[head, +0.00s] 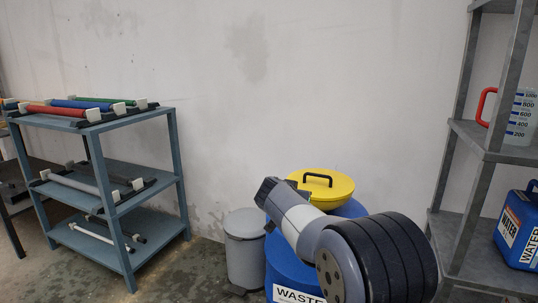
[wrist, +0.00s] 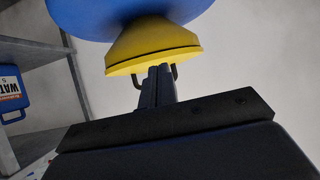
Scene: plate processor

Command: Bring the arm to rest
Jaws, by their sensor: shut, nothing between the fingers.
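My gripper (wrist: 157,85) shows in the wrist view with its two dark fingers together and nothing between them. In that view the fingers overlap the handle of a yellow lid (wrist: 150,42); I cannot tell the gap from this view alone. In the head view, my arm is bent low at the front right, in front of the blue waste barrel (head: 283,270). The yellow lid (head: 333,190) with its black handle sits on top of the barrel, and the handle is clear of my arm there. The gripper's fingertips are not clearly seen in the head view.
A grey bin (head: 244,255) stands left of the barrel. A blue shelf rack (head: 120,194) with coloured rods is at the left. A grey shelf (head: 466,200) at the right holds a measuring jug (head: 522,118) and a blue water container (head: 521,225). The wall behind is bare.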

